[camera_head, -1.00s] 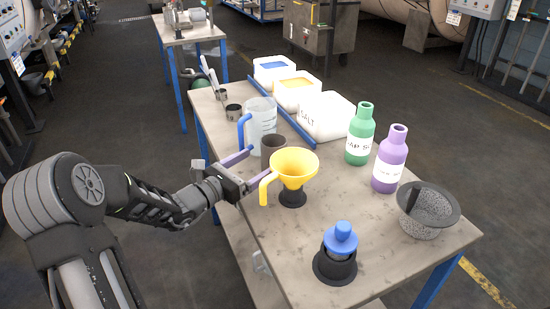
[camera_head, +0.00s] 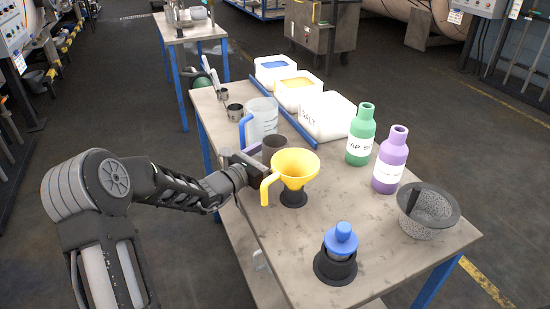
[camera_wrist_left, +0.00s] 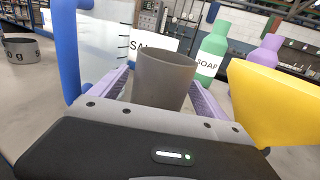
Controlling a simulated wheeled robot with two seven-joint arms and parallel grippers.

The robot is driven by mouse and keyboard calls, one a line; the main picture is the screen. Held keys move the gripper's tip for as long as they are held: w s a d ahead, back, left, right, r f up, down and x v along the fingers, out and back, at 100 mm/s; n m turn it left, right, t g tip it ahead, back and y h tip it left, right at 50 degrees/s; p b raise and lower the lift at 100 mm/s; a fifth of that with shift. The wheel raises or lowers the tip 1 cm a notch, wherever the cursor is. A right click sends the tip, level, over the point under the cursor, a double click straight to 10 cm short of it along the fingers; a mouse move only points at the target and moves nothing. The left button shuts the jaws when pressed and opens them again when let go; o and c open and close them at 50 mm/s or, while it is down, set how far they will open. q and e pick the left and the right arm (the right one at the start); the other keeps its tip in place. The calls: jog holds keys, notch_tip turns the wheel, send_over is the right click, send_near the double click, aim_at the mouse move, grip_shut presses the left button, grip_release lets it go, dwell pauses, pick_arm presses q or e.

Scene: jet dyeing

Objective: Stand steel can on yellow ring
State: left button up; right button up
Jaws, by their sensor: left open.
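A plain grey-brown can, apparently the steel can (camera_head: 276,146), stands upright on the table behind the yellow funnel. It also shows in the left wrist view (camera_wrist_left: 163,82), between the two purple fingers. My left gripper (camera_wrist_left: 160,92) is open, with one finger on each side of the can. I cannot tell whether either finger touches it. In the head view the funnel partly hides the left gripper (camera_head: 262,153) and the lower can. I cannot make out a yellow ring in either view. My right gripper is not in view.
The yellow funnel (camera_head: 295,165) on its black stand is close in front of the gripper. A blue-handled clear jug (camera_head: 262,118) stands just behind the can.

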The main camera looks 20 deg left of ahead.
pick_arm(q)
jog(key=shift+c, duration=0.5)
jog(key=c, duration=1.6)
jog(key=shift+c, duration=0.2)
jog(key=shift+r, duration=0.15)
notch_tip(320, 180, up, 18)
jog(key=p, duration=0.1)
